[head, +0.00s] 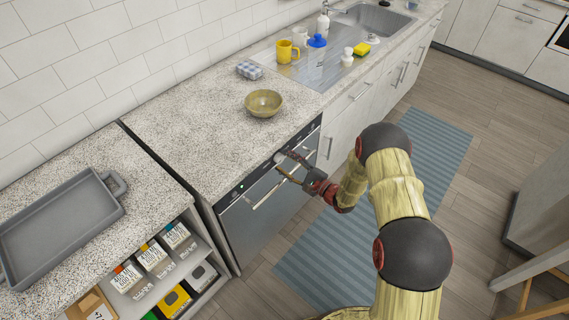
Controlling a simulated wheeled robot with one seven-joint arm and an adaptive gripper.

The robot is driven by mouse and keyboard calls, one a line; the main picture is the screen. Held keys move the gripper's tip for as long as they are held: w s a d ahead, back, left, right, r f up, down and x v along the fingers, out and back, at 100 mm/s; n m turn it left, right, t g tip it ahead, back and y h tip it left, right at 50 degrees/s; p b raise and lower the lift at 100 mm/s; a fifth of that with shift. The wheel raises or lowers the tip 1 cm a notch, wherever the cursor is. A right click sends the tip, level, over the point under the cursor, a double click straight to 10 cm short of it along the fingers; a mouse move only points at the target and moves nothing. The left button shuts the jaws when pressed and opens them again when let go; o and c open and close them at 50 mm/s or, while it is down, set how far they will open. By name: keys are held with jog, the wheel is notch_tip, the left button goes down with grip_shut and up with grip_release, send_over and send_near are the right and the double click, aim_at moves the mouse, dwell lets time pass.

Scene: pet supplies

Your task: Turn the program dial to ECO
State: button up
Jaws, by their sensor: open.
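The dishwasher (244,226) has a steel front and stands under the speckled worktop, with a dark control panel (249,177) along its top edge. A small light round dial (279,157) shows on the panel. My gripper (285,164) is open, with its fingertips at the panel around the dial's place. Whether the fingers touch the dial cannot be told. The dial's pointer and the ECO mark are too small to read. The arm reaches in from the lower right.
A bar handle (267,194) runs across the dishwasher door just below my gripper. An olive bowl (264,103) stands on the worktop above. A grey tray (58,228) lies on the left counter. The floor with a blue striped mat (335,257) is clear in front.

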jog(key=shift+w+a, duration=0.1)
jog(key=shift+a, duration=0.1)
jog(key=shift+c, duration=0.6)
jog(key=c, duration=1)
